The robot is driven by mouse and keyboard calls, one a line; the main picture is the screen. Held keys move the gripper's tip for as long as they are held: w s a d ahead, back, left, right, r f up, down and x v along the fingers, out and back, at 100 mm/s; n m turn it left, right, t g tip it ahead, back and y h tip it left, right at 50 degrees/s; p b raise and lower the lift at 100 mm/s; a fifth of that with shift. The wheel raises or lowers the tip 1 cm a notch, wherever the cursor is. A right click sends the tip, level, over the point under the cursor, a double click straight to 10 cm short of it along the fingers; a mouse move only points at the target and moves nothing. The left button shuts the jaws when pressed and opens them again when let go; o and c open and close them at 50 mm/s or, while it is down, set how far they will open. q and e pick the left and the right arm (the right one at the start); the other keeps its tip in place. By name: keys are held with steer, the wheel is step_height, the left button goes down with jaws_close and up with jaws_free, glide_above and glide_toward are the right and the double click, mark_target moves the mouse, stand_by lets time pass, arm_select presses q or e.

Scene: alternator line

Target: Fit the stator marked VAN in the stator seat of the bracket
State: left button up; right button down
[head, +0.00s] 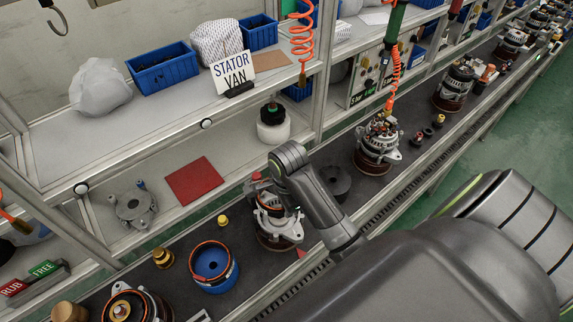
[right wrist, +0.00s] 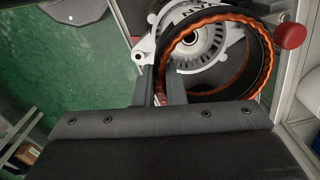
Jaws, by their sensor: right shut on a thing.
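My right gripper (right wrist: 165,88) is shut on the wall of a black ring-shaped stator with orange windings (right wrist: 258,72). In the right wrist view, the stator is over or against a pale metal bracket (right wrist: 145,50), with a slotted round part showing through the ring. I cannot tell whether the stator is seated. Dark lettering on the pale part is only partly visible. In the head view, the silver bracket (head: 268,222) stands on a brown round base on the dark line, partly hidden by my right arm. My left gripper is not in view.
A blue ring with orange windings (head: 214,270) and another orange-wound unit (head: 128,306) stand nearby. A dark round part (head: 336,181) lies right of the bracket. The sign STATOR VAN (head: 234,73) stands on the upper shelf. A red mat (head: 195,181) lies on the lower shelf.

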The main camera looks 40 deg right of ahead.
steer(key=shift+r, duration=0.15)
steer(key=shift+a+f, duration=0.15)
steer(key=shift+f, duration=0.4)
steer(key=shift+f+b, duration=0.85)
steer(key=shift+f, duration=1.45)
steer(key=shift+p, duration=0.9)
steer(key=shift+f+b, duration=0.45)
steer(key=shift+f, duration=0.8)
steer(key=c, duration=1.4)
jaws_free()
steer(key=shift+s, duration=0.15)
steer(key=shift+s+f, duration=0.1)
